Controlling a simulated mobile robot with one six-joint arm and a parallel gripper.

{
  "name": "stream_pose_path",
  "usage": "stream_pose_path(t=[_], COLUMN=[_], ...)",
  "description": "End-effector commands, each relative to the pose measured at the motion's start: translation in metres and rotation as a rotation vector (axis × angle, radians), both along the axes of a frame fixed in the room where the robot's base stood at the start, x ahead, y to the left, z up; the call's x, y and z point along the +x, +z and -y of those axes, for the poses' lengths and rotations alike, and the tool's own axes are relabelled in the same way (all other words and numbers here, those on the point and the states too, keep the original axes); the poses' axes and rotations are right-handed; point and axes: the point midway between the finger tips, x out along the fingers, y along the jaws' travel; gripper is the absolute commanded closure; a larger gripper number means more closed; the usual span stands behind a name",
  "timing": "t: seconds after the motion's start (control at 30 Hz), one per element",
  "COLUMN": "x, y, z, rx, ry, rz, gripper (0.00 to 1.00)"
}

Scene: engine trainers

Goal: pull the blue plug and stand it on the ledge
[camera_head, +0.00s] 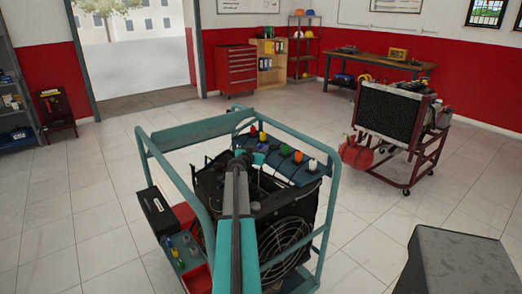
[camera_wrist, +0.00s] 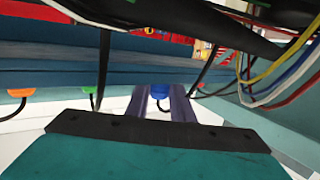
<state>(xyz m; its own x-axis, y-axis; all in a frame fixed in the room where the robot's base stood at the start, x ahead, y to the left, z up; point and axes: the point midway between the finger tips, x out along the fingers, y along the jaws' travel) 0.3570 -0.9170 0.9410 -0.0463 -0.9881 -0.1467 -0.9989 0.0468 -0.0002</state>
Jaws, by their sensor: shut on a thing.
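The blue plug (camera_wrist: 160,91) is between the two purple-grey fingers of my gripper (camera_wrist: 161,98) in the wrist view. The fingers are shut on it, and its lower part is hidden. It is close to a blue-grey ledge (camera_wrist: 200,78); I cannot tell whether it is seated or free. An orange plug (camera_wrist: 20,93) and a green plug (camera_wrist: 90,90) show to its left, with black cables. In the head view, the blue-grey ledge (camera_head: 308,178) carries several coloured caps; I cannot make out the blue plug there, and my arm covers the middle of the trainer.
The teal trainer frame (camera_head: 331,205) surrounds the engine, with a fan (camera_head: 286,243) low in front. Black, yellow, red and white cables (camera_wrist: 262,85) hang at the right of the wrist view. A red-framed trainer (camera_head: 395,120) stands at right. Tiled floor is open at left.

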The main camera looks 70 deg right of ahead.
Motion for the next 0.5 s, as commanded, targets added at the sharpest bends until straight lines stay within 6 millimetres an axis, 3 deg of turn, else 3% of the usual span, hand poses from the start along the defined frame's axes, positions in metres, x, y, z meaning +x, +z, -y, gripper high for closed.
stream_pose_path(t=[0.3,0.33,0.43,0.5], x=[-0.0007,-0.0008,-0.0007,-0.0005], y=[-0.0050,-0.0053,-0.0052,-0.0047], z=[-0.0008,-0.0007,-0.0007,-0.0006], rx=[0.005,0.006,0.005,0.005], ry=[-0.002,-0.002,-0.002,-0.001], rz=[0.001,0.001,0.001,0.001], gripper=[1.00,0.78,0.61,0.57])
